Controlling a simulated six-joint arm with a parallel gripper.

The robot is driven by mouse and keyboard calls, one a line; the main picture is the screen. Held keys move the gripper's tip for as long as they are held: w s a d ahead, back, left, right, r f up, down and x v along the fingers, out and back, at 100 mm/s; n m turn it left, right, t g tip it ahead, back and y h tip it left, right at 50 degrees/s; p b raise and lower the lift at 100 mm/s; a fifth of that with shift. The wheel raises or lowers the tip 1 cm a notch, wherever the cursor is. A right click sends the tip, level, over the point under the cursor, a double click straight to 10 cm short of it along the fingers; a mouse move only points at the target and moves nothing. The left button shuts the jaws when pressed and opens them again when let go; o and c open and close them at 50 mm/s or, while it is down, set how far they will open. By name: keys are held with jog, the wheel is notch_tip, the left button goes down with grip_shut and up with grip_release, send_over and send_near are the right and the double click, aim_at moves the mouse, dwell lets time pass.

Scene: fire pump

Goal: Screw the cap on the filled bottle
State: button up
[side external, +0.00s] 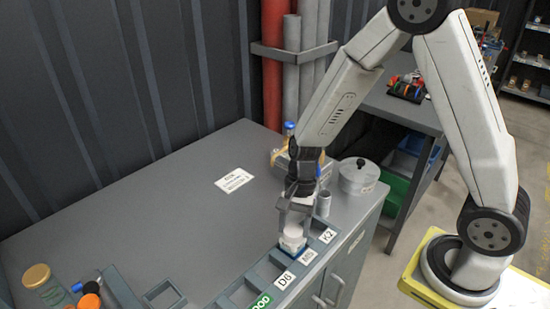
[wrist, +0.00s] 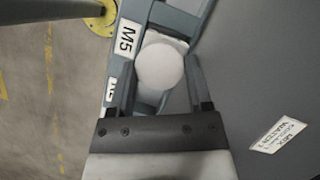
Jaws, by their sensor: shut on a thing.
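My gripper (side external: 297,205) points down over the slotted rack and is shut on the white cap (wrist: 162,63), whose round top shows between the two fingers in the wrist view. Below it in the side view, the white bottle (side external: 293,241) stands upright in a rack slot near the M5 label. The cap sits over the bottle. The fingers partly hide where they meet, so I cannot tell how tightly the cap is seated. What the bottle holds cannot be seen.
The rack (side external: 231,302) has slots labelled K2, M5 and D6. A small metal cylinder (side external: 323,204) and a lidded metal pot (side external: 357,176) stand just behind.

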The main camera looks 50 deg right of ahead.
jog(key=shift+m, duration=0.3)
jog(key=m+t, duration=0.1)
jog(key=m, duration=0.3)
jog(key=shift+s+t+y, duration=0.1)
jog(key=shift+t+y, duration=0.2)
jog(key=shift+t, duration=0.1)
jog(key=shift+s+m+t, duration=0.15)
jog(key=shift+m+t, duration=0.75)
jog(key=shift+m, duration=1.5)
jog(key=shift+s+m+t+h, duration=0.1)
jog(key=shift+m+t+h, duration=0.25)
jog(key=shift+m, duration=0.75)
jog(key=shift+s+m+t+h, duration=0.1)
jog(key=shift+m+t+h, duration=0.2)
jog(key=shift+m, duration=0.8)
jog(key=shift+a+m+t+h, duration=0.1)
jog(key=shift+m+t+h, duration=0.25)
jog(key=shift+m, duration=0.8)
jog(key=shift+a+m+t+h, duration=0.1)
jog(key=shift+m+t+h, duration=0.2)
jog(key=shift+m, duration=0.85)
